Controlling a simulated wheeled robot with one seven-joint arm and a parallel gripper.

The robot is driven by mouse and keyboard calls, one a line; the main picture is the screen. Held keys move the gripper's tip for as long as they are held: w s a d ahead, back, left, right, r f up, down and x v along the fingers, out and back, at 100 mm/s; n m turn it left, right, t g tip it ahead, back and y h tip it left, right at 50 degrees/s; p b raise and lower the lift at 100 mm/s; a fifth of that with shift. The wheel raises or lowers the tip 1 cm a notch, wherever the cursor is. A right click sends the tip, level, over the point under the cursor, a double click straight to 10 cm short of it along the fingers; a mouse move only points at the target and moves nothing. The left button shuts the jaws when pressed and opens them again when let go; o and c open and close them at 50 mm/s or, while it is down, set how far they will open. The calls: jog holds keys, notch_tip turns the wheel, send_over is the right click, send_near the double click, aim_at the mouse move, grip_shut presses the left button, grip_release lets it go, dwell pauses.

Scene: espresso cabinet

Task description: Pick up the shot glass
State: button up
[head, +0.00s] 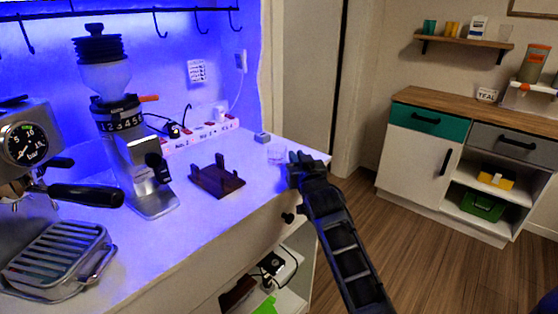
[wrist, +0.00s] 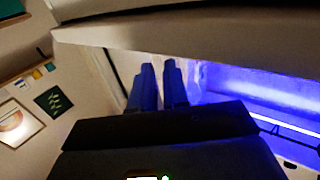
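The shot glass (head: 277,153) is a small clear glass on the white countertop, near its far right end, in the head view. It is faint against the blue-lit surface. My gripper (head: 304,158) is just right of the glass in the head view, near the counter's edge, and looks apart from it. In the wrist view my gripper's two fingers (wrist: 159,64) stand a little apart, with a narrow empty gap between them. I cannot clearly make out the glass in the wrist view.
A dark wooden stand (head: 217,178) sits left of the glass. The grinder (head: 135,155) and espresso machine (head: 30,150) stand further left. Open floor (head: 400,225) lies to the right.

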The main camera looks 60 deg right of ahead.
grip_shut()
